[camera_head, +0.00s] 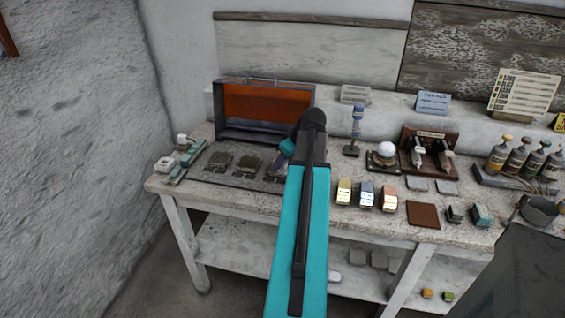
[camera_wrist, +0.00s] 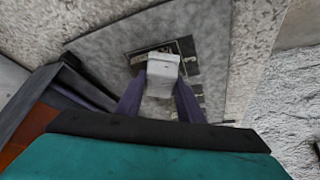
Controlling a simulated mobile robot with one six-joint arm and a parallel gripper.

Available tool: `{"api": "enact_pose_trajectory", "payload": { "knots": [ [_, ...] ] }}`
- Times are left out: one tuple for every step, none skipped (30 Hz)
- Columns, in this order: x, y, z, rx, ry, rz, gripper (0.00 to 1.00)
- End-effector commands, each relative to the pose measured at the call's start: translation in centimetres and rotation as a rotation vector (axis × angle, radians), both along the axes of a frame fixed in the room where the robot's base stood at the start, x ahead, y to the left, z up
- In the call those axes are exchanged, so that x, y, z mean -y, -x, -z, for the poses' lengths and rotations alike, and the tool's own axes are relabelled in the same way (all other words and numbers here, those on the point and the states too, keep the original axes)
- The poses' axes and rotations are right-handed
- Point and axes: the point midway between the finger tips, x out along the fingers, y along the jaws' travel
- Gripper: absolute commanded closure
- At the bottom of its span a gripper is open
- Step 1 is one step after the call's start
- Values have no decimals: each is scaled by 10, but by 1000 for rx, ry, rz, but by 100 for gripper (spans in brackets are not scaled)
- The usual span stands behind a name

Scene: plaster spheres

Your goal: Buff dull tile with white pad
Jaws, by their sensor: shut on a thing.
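My gripper (camera_wrist: 160,88) is shut on a pale grey-white block, which looks like the white pad (camera_wrist: 163,70), between its two purple fingers. In the wrist view, the block covers part of a dark panel with light markings (camera_wrist: 187,47) on a grey slab. I cannot tell whether it touches the panel. In the head view, two dark tiles (camera_head: 220,161) (camera_head: 248,164) lie on a grey tray (camera_head: 232,181) at the bench's left. My gripper (camera_head: 278,162) is low over the tray's right end; my arm hides most of it and the block. Which tile is dull is unclear.
An open case with an orange inside (camera_head: 265,103) stands behind the tray. Small white items (camera_head: 165,163) lie at the left end. Right of my arm are several small coloured blocks (camera_head: 366,194), a white ball on a stand (camera_head: 386,150), and bottles (camera_head: 517,158).

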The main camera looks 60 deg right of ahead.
Motion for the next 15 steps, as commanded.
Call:
{"api": "enact_pose_trajectory", "payload": {
  "knots": [
    [1,-2,0,0,0,0,91],
    [1,-3,0,0,0,0,91],
    [1,-4,0,0,0,0,91],
    [1,-5,-1,0,0,0,91],
    [1,-6,-1,0,0,0,91],
    [2,-7,-1,0,0,0,91],
    [2,-8,-1,0,0,0,91],
    [2,-8,-1,0,0,0,91],
    [2,-8,-1,0,0,1,91],
    [2,-8,-1,0,0,1,91],
    [2,-8,-1,0,0,1,91],
    [2,-8,0,0,0,1,91],
    [2,-8,0,0,0,1,91],
    [2,-8,-1,0,0,1,91],
    [2,-8,-1,0,0,1,91]
  ]
}}
